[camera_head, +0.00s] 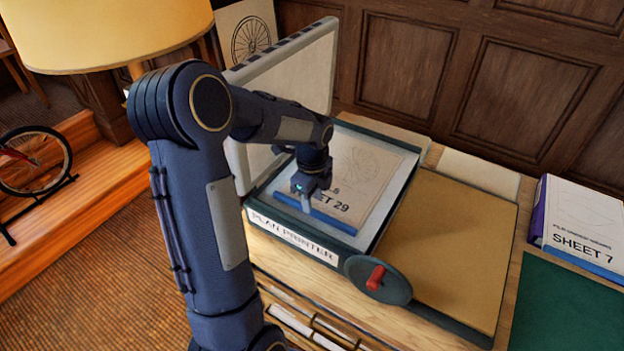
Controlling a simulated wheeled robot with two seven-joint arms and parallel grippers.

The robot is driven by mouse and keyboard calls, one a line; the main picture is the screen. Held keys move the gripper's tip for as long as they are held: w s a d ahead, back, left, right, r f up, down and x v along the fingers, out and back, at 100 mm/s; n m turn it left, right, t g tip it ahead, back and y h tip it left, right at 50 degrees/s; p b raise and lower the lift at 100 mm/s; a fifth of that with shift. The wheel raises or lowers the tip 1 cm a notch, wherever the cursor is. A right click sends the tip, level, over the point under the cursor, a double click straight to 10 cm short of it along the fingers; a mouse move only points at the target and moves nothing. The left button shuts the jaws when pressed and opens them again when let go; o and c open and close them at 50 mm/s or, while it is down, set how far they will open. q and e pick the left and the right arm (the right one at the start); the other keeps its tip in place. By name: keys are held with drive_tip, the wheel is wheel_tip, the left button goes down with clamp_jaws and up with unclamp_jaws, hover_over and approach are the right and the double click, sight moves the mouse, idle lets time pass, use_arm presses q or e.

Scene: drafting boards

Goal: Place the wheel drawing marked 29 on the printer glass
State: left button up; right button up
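The wheel drawing marked SHEET 29 (374,166) lies on the glass bed of the plan printer (292,238), under the raised lid. It is a pale sheet with a faint spoked wheel and a blue strip along its front edge. My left gripper (306,204) points down at this strip, with a finger overlapping it. The gripper and wrist hide part of the sheet and its lettering. I cannot tell whether the fingers are closed on the strip. My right gripper is out of view.
The printer's white lid (285,95) stands open behind my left arm. A crank wheel with a red handle (376,277) juts from the printer's front. A tan board (460,250) lies to the right. Beyond it are a SHEET 7 board (585,222) and a green mat (570,310).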

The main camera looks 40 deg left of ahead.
use_arm(q)
wheel_tip(320, 180, up, 9)
drive_tip(key=s+d+r+n+t+h, duration=0.2)
drive_tip(key=s+d+n+t, duration=0.3)
drive_tip(key=s+d+n, duration=1)
drive_tip(key=s+n+h, duration=0.1)
drive_tip(key=s+n, duration=0.2)
drive_tip(key=s, duration=0.1)
drive_tip(key=shift+s+d+n+t+h, duration=0.2)
drive_tip(key=shift+n+t+h, duration=0.1)
drive_tip(key=shift+h, duration=0.1)
